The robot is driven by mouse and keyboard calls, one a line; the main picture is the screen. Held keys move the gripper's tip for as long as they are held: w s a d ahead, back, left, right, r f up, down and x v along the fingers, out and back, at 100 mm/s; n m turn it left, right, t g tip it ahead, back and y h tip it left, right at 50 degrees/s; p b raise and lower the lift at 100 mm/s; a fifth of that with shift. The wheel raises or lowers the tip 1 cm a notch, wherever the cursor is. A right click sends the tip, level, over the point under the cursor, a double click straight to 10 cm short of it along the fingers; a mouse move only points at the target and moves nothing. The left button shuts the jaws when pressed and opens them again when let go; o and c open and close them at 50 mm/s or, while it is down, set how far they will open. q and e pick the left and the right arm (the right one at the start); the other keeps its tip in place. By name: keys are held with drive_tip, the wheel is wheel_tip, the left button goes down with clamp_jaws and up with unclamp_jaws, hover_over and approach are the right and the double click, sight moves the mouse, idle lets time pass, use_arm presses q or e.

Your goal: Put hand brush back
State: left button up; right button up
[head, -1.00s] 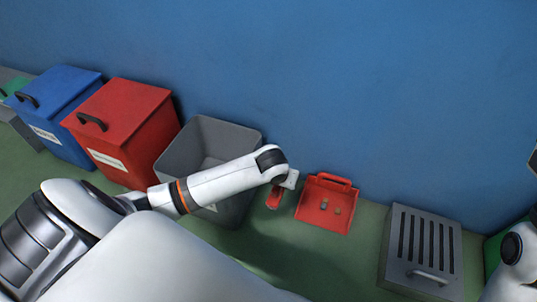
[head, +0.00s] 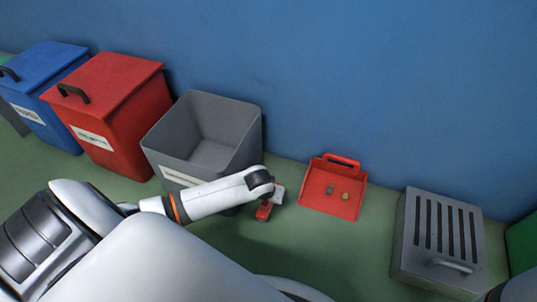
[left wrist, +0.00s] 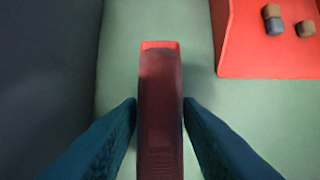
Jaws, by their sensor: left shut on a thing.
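The red hand brush (left wrist: 160,110) is held between the two fingers of my left gripper (left wrist: 160,115) in the left wrist view. In the head view the brush (head: 264,212) shows as a small red piece below my left gripper (head: 274,198), just left of the dustpan. The red dustpan (head: 327,203) lies on the green floor by the blue wall, with small brown and grey bits in it. It also shows at the upper right of the left wrist view (left wrist: 270,62), apart from the brush. My right gripper is not in view.
An open grey bin (head: 165,147) stands left of the brush, close to my left arm. A red lidded bin (head: 120,85) and a blue lidded bin (head: 40,65) stand farther left. A grey slotted box (head: 440,240) is at the right. Green floor is clear around the dustpan's front.

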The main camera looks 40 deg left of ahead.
use_arm(q)
wheel_tip(320, 180, down, 3)
drive_tip(key=shift+f+b, duration=0.15)
drive_tip(key=shift+b, duration=0.9)
drive_tip(key=shift+r, duration=0.2)
drive_tip(key=shift+f, duration=0.2)
drive_tip(key=o, duration=1.1)
drive_tip(key=shift+c, duration=0.2)
